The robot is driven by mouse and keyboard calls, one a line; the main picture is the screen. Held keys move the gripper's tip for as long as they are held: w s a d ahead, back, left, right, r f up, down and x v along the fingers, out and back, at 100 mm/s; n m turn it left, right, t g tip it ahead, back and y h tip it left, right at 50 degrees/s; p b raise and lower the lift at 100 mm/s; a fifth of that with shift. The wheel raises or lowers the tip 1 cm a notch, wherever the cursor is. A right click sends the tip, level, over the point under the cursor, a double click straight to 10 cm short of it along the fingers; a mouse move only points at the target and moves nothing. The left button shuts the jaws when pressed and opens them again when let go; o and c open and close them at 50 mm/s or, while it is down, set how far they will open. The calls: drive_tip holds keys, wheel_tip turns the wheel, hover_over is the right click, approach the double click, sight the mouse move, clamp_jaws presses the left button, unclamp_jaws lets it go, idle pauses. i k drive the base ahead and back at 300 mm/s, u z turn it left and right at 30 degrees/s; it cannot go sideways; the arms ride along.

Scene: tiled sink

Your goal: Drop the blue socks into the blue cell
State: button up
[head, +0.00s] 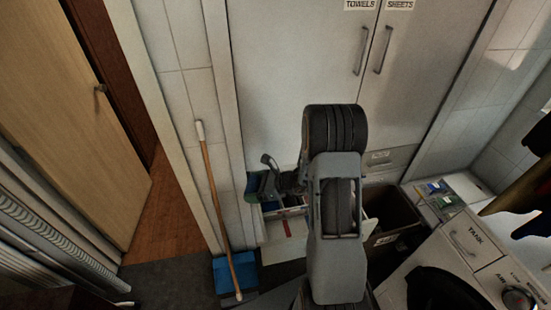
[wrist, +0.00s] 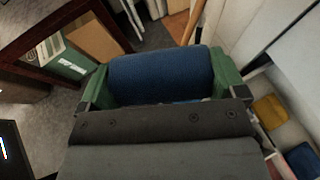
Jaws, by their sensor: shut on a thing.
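My gripper (wrist: 162,84) has green fingers and is shut on the blue socks (wrist: 160,70), a dark blue roll held between both fingers in the wrist view. In the head view my gripper (head: 267,186) is over the left end of an open drawer (head: 283,238). The socks show there only as a small blue patch (head: 253,183). The drawer has white walls and divided cells. In the wrist view its edge is at the lower right, with a yellow patch (wrist: 270,110) and a blue patch (wrist: 302,160) inside. I cannot tell for certain which is the blue cell; my arm hides part of the drawer.
A tall white cupboard (head: 290,70) stands behind the drawer. A wooden door (head: 65,110) is at far left.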

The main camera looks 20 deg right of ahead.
sight(274, 208)
drive_tip(key=k, duration=0.5)
drive_tip(key=z, duration=1.35)
drive_tip(key=i, duration=0.95)
drive_tip(key=u, duration=1.95)
